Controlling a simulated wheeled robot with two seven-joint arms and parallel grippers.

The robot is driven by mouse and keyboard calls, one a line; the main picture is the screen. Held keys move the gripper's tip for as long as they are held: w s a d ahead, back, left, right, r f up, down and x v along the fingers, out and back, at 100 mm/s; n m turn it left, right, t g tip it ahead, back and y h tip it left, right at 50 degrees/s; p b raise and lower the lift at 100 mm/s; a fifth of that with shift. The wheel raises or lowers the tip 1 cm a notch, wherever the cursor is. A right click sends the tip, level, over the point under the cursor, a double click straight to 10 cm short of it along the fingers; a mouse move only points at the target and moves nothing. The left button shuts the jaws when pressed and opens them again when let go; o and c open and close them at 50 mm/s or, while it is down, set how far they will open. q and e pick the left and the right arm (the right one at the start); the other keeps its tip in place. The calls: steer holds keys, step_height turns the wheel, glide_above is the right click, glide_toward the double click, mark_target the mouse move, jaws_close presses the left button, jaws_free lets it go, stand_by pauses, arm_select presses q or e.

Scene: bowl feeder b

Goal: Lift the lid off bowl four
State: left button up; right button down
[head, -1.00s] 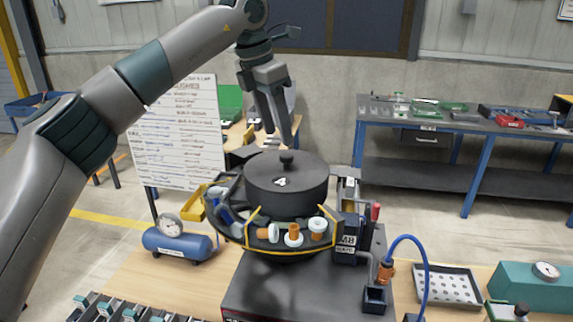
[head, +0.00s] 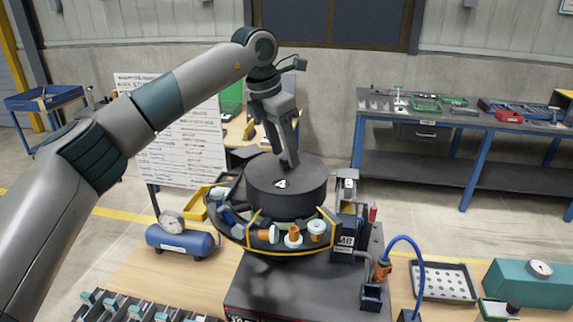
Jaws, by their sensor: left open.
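The dark round lid (head: 310,178) with a white "4" on its front sits level on the bowl feeder in the middle of the head view. The dark bowl (head: 285,246) shows below it, with yellow bars and several orange-and-white parts around its rim. My left gripper (head: 287,160) points down at the lid's top centre, its jaws open. The fingers cover the lid's knob, so I cannot tell whether they touch it. My right gripper is not in view.
A blue tank with a gauge (head: 182,241) stands left of the feeder. A feeder box (head: 347,240), a blue hose (head: 419,270) and a perforated tray (head: 445,284) are to the right. A whiteboard (head: 180,150) stands behind on the left.

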arm_select(q)
steer(key=shift+w+d+f, duration=0.1)
steer(key=shift+d+f, duration=0.05)
steer(key=shift+f, duration=0.5)
jaws_close()
